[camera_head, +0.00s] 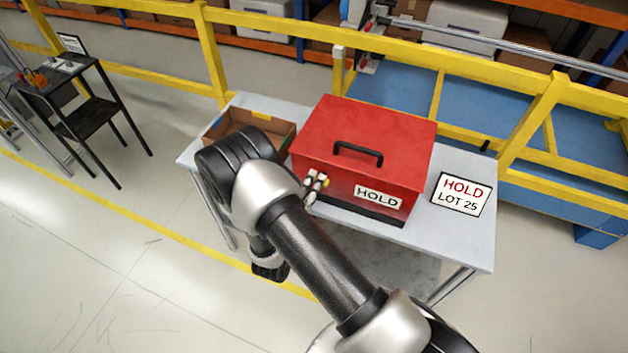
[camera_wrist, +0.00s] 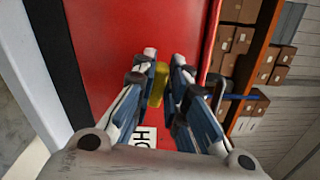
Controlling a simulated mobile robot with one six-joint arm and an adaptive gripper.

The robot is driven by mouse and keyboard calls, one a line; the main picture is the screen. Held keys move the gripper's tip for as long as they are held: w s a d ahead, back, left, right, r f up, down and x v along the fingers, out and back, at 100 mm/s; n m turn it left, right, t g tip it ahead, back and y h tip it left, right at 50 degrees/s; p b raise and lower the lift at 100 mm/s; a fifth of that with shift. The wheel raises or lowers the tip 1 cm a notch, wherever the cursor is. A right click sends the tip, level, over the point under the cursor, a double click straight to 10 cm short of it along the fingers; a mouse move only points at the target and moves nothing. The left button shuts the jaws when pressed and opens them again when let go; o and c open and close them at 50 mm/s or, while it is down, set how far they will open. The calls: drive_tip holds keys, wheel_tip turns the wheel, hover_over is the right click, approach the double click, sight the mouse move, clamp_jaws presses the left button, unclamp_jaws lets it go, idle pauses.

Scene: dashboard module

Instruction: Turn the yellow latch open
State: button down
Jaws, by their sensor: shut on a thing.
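A red box (camera_head: 365,130) with a black top handle (camera_head: 358,153) stands on a light grey table. Its front carries a white HOLD label (camera_head: 378,195). The yellow latch (camera_wrist: 157,84) is on the red front face, and a bit of it shows in the head view (camera_head: 325,182). My gripper (camera_wrist: 164,73) is shut on the latch, its fingers on either side of it; in the head view it is at the left part of the box front. The latch is partly hidden by the fingers. The box lid looks closed.
An open cardboard box (camera_head: 262,118) stands left of the red box. A HOLD LOT 25 sign (camera_head: 461,194) lies on the table (camera_head: 425,238) at right. Yellow railing (camera_head: 480,55) runs behind. The floor in front is clear.

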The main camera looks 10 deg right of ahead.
drive_tip(key=shift+f+n, duration=0.15)
drive_tip(key=shift+n, duration=0.95)
drive_tip(key=c, duration=1.6)
unclamp_jaws()
drive_tip(key=v, duration=1.2)
